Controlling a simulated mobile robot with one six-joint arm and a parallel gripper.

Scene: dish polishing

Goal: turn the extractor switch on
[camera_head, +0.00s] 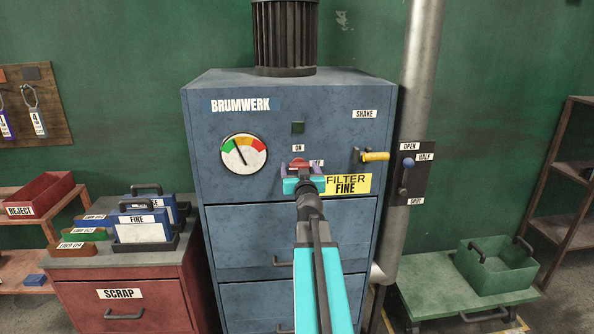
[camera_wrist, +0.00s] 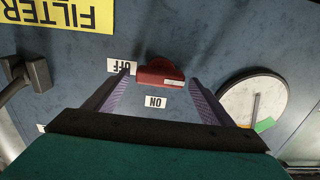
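The extractor switch is a red knob (camera_head: 298,163) on the blue BRUMWERK cabinet front. An ON label (camera_head: 298,148) sits above it and a partly covered OFF label at its right. In the wrist view the picture is turned over: the red knob (camera_wrist: 160,75) shows with the ON label (camera_wrist: 156,101) below it and the OFF label (camera_wrist: 121,66) at its left. A small white mark is on the knob's right part. My gripper (camera_head: 303,182) is at the cabinet front by the knob. In the wrist view my gripper (camera_wrist: 159,80) is open, fingers either side of the knob, with gaps showing.
A dark green lamp (camera_head: 298,127) is above the switch. A round gauge (camera_head: 244,153) is at the left, its needle toward green. A yellow-handled shake lever (camera_head: 374,156) and a yellow FILTER FINE label (camera_head: 346,184) are close at the right. A damper lever (camera_head: 406,172) is on the pipe.

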